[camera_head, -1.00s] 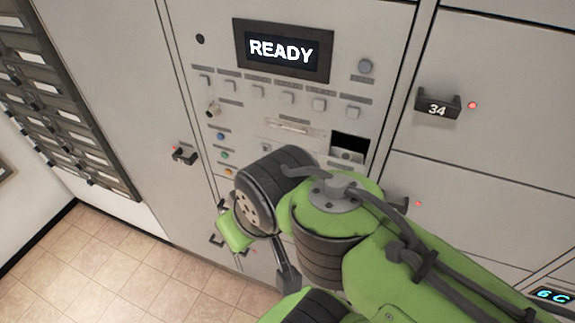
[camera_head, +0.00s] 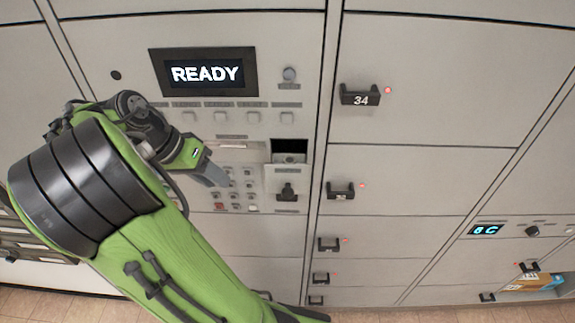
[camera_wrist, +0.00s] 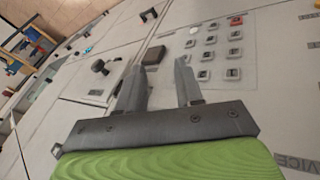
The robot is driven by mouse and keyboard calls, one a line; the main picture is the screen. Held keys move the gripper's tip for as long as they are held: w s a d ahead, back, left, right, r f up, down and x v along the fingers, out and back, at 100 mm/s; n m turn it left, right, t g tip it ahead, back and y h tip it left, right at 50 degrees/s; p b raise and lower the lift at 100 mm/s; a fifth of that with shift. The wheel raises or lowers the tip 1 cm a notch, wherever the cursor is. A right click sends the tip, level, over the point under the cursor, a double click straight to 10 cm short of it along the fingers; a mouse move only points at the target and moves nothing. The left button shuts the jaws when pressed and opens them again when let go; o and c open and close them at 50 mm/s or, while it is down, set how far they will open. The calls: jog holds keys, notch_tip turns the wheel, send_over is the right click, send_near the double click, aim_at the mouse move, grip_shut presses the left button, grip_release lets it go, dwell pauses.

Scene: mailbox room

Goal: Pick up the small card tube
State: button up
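My gripper shows in the wrist view (camera_wrist: 162,72) with its two fingers apart and nothing between them. In the head view my gripper (camera_head: 218,175) is in front of the control panel, near its keypad. I cannot make out the small card tube for sure in any view. A brown cardboard item (camera_head: 522,284) shows at the far lower right of the head view, in what looks like an open compartment, well away from my gripper. Its shape is too small to tell. Brown and yellow items (camera_wrist: 33,38) also show at the upper left of the wrist view.
The control panel has a READY screen (camera_head: 206,73), a keypad (camera_wrist: 212,50) and a dark slot (camera_head: 290,146). Closed locker doors with black handles, such as handle 34 (camera_head: 360,94), stand to the right. A 6 C display (camera_head: 486,230) sits right. Tiled floor shows below.

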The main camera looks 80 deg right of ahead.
jog(key=d+r+m+g+h, duration=0.2)
jog(key=d+r+m+g, duration=0.35)
jog(key=m, duration=0.75)
jog(key=shift+g, duration=0.95)
jog(key=b+x, duration=0.2)
jog(key=x, duration=0.3)
jog(key=a+f+b+x, duration=0.1)
jog(key=b+x, duration=0.1)
jog(key=x, duration=0.3)
jog(key=b+x, duration=0.2)
jog(key=x, duration=0.3)
jog(key=shift+s+a+f, duration=0.1)
jog(key=shift+a+f, duration=0.15)
jog(key=shift+a, duration=0.05)
jog(key=shift+c, duration=0.3)
jog(key=shift+r, duration=0.1)
grip_shut()
